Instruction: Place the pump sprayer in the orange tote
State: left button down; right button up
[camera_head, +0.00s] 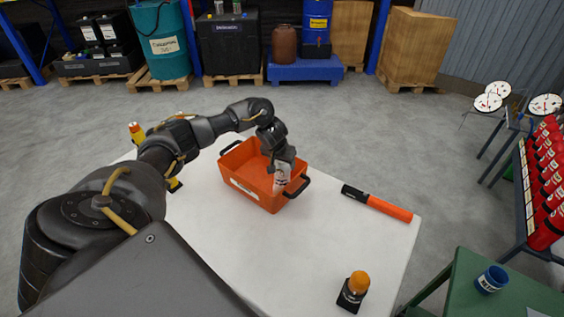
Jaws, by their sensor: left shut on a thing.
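The orange tote (245,189), with dark handles at its ends, stands on the white table (336,231). My left gripper (281,162) is over the right part of the tote, pointing down. It is shut on the pump sprayer (281,178), a pale bottle with dark and reddish marks. The sprayer hangs at the tote's near right side, by the handle. I cannot tell whether its lower end touches the tote. My right gripper is not in view.
An orange and black baton-like torch (377,203) lies right of the tote. A black beacon with an orange dome (354,290) stands near the front edge. A yellow-orange item (137,132) is partly behind my left arm. A green table (462,285) bears a blue mug (491,279).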

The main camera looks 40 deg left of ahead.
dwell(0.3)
pick_arm(q)
jog(key=c, duration=0.8)
grip_release()
jog(key=shift+f, duration=0.2)
jog(key=o, duration=0.4)
jog(key=shift+r, duration=0.1)
jog(key=shift+o, duration=0.2)
jog(key=v, duration=0.6)
jog(key=shift+r+p, duration=0.3)
jog(key=shift+r, duration=0.05)
jog(key=p+v, duration=0.2)
jog(key=v, duration=0.3)
jog(key=shift+s+d+r, duration=0.15)
jog(key=shift+s+r, duration=0.05)
jog(key=shift+s, duration=0.1)
